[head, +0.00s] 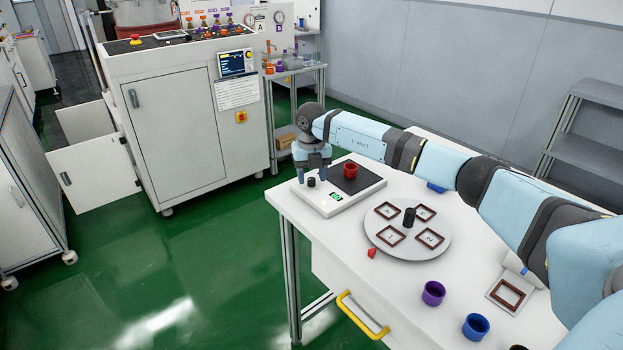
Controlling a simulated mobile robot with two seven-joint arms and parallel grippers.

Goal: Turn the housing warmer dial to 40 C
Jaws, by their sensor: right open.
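The housing warmer (330,205) is a flat white unit at the table's far left corner. It has a dark plate, a small green-lit display (336,197) and a black dial (311,182) at its left end. The display's reading is too small to make out. My right gripper (312,178) points down at the dial, its fingers open around or just above it; I cannot tell whether they touch it. The dial's pointer cannot be made out. My left gripper is not in view.
A red cup (350,170) stands on the warmer's dark plate. A round turntable (408,255) with several framed slots and a black centre knob is to the right. A red piece (372,253), a purple cup (433,293) and a blue cup (475,326) are nearer. A grey-white cabinet (185,140) stands behind.

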